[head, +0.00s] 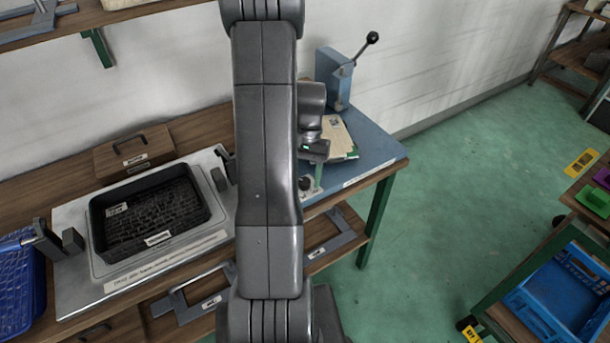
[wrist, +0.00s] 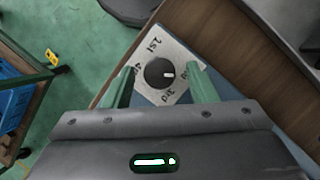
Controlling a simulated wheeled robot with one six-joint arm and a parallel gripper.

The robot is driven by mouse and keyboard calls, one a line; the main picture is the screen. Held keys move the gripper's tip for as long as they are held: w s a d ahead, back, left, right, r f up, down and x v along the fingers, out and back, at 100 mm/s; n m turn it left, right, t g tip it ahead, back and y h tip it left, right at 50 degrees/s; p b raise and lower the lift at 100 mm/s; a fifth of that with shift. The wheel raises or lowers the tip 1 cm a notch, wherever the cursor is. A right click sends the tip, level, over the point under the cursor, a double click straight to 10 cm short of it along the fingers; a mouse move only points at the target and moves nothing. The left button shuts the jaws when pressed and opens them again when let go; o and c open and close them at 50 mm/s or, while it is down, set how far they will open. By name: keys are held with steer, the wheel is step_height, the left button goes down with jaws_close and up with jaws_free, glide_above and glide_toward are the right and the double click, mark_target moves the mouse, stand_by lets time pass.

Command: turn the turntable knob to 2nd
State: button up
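The turntable knob (wrist: 159,73) is a round black dial on a square pale plate (wrist: 155,45) with labels around it. In the wrist view "1st" reads at the top, "4th" at the left and "3rd" at the bottom; the right-hand label is largely hidden by a finger. The knob's white mark points right. My gripper (wrist: 161,68) is open, with one green finger on each side of the knob; gaps show between fingers and knob. In the head view the dark knob (head: 305,184) shows at the bench's front edge, partly hidden by my arm, beside my gripper (head: 316,182).
A black tray (head: 157,253) lies on a light panel at the left. A blue lever press (head: 334,78) and a booklet (head: 338,137) are on the blue bench top (head: 376,150). Green floor is open to the right, before another bench with a blue crate (head: 560,300).

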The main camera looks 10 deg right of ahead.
steer(key=v, duration=1.4)
steer(key=shift+s+a+f, duration=0.1)
steer(key=shift+f, duration=0.05)
steer(key=x, duration=1.3)
steer(key=shift+s+f, duration=0.15)
steer(key=shift+f, duration=0.15)
steer(key=shift+r, duration=0.1)
